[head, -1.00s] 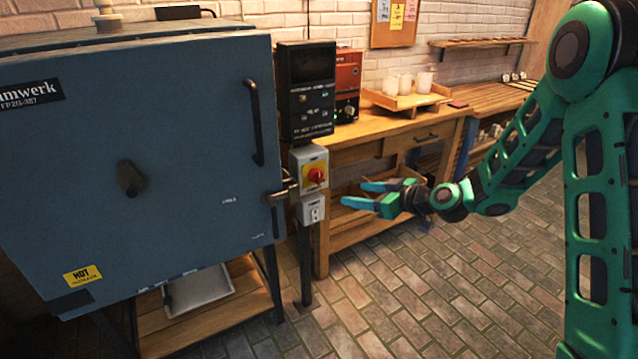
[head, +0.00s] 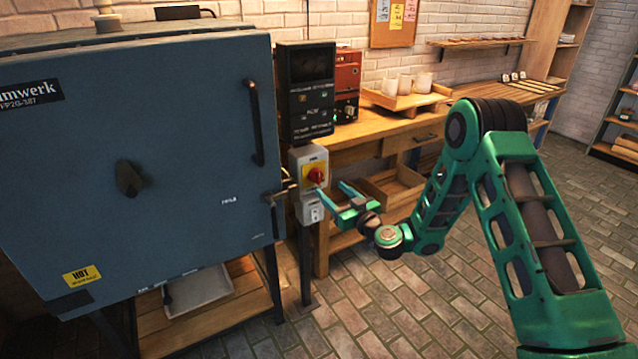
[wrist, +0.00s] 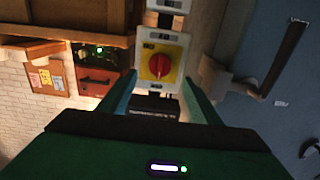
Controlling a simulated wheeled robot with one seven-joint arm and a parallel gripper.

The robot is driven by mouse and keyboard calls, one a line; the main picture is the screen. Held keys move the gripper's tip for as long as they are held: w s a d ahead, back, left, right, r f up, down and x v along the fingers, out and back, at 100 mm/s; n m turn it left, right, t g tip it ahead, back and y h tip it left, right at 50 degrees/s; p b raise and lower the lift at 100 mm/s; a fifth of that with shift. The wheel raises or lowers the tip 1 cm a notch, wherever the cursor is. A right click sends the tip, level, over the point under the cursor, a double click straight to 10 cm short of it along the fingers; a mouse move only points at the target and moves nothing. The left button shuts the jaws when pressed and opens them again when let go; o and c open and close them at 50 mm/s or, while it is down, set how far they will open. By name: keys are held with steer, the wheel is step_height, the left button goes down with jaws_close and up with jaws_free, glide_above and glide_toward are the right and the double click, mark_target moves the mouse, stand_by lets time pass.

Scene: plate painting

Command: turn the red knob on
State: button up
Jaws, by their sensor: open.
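The red knob (head: 316,175) sits on a yellow plate on the front of a grey switch box (head: 309,157), mounted on a post beside the blue kiln. My gripper (head: 332,191) is open and empty, with its teal fingers pointing toward the box, just in front of and slightly below the knob. In the wrist view the knob (wrist: 159,66) shows ahead, between and beyond the two fingertips (wrist: 159,80). The fingers look apart from the knob, though the exact gap is hard to tell.
The blue kiln (head: 100,190) with its door handle and latch stands left of the switch box. A black controller (head: 306,90) is above it. A wooden bench (head: 375,128) with a tray of white cups is behind. Brick floor (head: 390,300) in front is clear.

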mark_target(319, 180)
steer(key=shift+x, duration=4.1)
steer(key=c, duration=1)
steer(key=shift+a, duration=0.3)
steer(key=shift+c, duration=0.2)
steer(key=shift+d, duration=0.15)
